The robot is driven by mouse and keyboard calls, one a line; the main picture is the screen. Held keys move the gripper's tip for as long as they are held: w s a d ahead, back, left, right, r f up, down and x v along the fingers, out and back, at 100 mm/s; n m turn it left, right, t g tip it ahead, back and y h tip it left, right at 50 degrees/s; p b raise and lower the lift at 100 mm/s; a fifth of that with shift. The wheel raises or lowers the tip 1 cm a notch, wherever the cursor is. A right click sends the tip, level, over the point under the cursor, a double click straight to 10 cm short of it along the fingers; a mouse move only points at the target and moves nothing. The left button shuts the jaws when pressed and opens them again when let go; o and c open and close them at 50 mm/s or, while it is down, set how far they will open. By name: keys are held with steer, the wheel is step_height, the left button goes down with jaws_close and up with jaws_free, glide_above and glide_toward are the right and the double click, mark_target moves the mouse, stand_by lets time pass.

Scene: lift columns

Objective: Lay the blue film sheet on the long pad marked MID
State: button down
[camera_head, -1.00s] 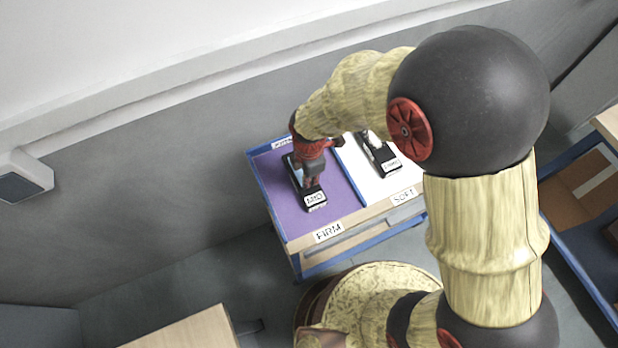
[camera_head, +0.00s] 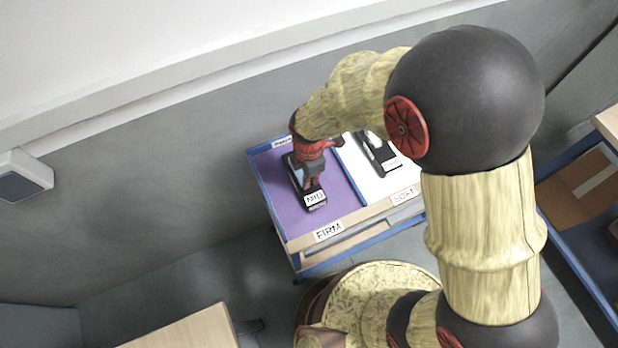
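The long dark pad marked MID (camera_head: 317,206) lies on the purple half of a table, with its white label at the near end. My gripper (camera_head: 312,184) points down over the middle of this pad and hides part of it. I cannot tell whether its fingertips touch the pad, whether they are open or shut, or whether they hold anything. I cannot make out the blue film sheet; it may be hidden by my gripper or out of view.
The purple half (camera_head: 343,205) is labelled FIRM, and the white half (camera_head: 374,190) is labelled SOFT. A second dark pad (camera_head: 381,155) lies on the white half, partly behind my arm. A blue-edged surface with a brown panel (camera_head: 575,195) is at right. A wooden top (camera_head: 185,332) is at lower left.

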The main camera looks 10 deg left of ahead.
steer(key=c, duration=2.4)
jaws_free()
steer(key=o, duration=0.4)
steer(key=shift+c, duration=0.2)
steer(key=shift+o, duration=0.4)
steer(key=o, duration=0.4)
steer(key=shift+o, duration=0.4)
steer(key=shift+r, duration=0.1)
steer(key=shift+r+p, duration=2.75)
steer(key=shift+r, duration=0.95)
